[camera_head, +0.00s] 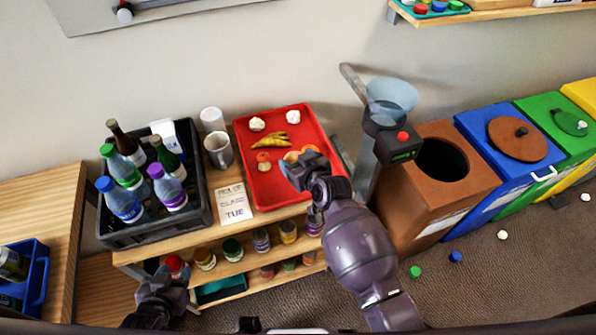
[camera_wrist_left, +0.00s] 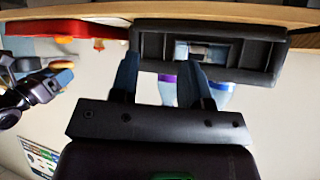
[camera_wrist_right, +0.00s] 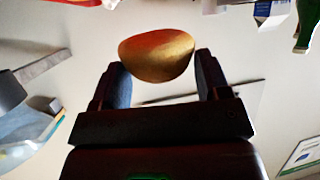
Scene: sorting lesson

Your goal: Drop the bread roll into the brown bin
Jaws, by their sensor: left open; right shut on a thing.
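The bread roll (camera_wrist_right: 157,55) is golden brown and sits between the fingertips of my right gripper (camera_wrist_right: 155,75) in the right wrist view. In the head view my right gripper (camera_head: 303,163) is over the right part of the red tray (camera_head: 262,201), and the roll (camera_head: 292,157) is partly hidden by the fingers. The brown bin (camera_head: 409,203) stands right of the tray, with a round dark opening on top. My left gripper (camera_head: 160,290) is low at the front left; in the left wrist view its fingers (camera_wrist_left: 160,75) are apart and empty.
A scale-like post with a blue funnel (camera_head: 391,95) stands between tray and brown bin. A black crate of bottles (camera_head: 120,234) is left of the tray, with two cups between. Blue (camera_head: 490,190), green and yellow bins stand farther right. The tray holds a banana peel (camera_head: 272,142) and other scraps.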

